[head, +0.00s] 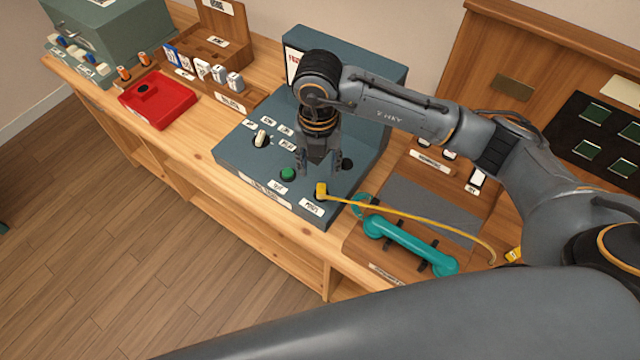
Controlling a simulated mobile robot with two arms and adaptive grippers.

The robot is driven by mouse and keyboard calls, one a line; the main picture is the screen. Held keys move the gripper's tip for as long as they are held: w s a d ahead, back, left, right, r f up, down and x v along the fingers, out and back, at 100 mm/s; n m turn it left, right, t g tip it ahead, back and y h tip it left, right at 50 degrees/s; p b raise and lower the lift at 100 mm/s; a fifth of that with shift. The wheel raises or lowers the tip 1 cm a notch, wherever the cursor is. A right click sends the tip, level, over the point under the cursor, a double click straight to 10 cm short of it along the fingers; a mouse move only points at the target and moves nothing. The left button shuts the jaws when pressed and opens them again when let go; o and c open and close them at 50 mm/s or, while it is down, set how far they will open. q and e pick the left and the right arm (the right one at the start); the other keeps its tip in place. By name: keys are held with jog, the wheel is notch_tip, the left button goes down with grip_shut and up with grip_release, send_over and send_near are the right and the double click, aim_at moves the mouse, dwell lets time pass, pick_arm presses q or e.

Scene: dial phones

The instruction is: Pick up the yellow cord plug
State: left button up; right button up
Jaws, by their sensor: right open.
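The yellow cord plug (321,190) sits at the front of the blue-grey console (230,158), at a socket near a white label. Its yellow cord (415,217) runs right, over the teal handset, toward the right side of the desk. Another small yellow piece (513,254) shows at the right, near the cord's far end. My right gripper (318,170) points down over the console, just above and behind the plug in the picture. Its fingers are apart with nothing visible between them. I cannot tell its exact height. My left gripper is not in view.
A teal handset (410,245) lies on a wooden base right of the console. A green button (288,173) and a white-handled switch (261,139) are on the console. A red tray (157,98) and a wooden card rack (215,90) stand left. The desk's front edge is close.

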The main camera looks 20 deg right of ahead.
aim_at(322, 186)
jog(key=f, duration=0.4)
jog(key=shift+w+d+f+p, duration=0.15)
jog(key=shift+d+f+p, duration=0.05)
jog(key=shift+d+p, duration=0.15)
jog(key=shift+w+f, duration=0.2)
jog(key=shift+f, duration=0.35)
jog(key=f+p, duration=0.2)
jog(key=f, duration=0.2)
jog(key=shift+s+f+p, duration=0.1)
jog(key=shift+s+p, duration=0.1)
jog(key=shift+p, duration=0.1)
jog(key=shift+w+f, duration=0.15)
jog(key=shift+f, duration=0.1)
grip_shut()
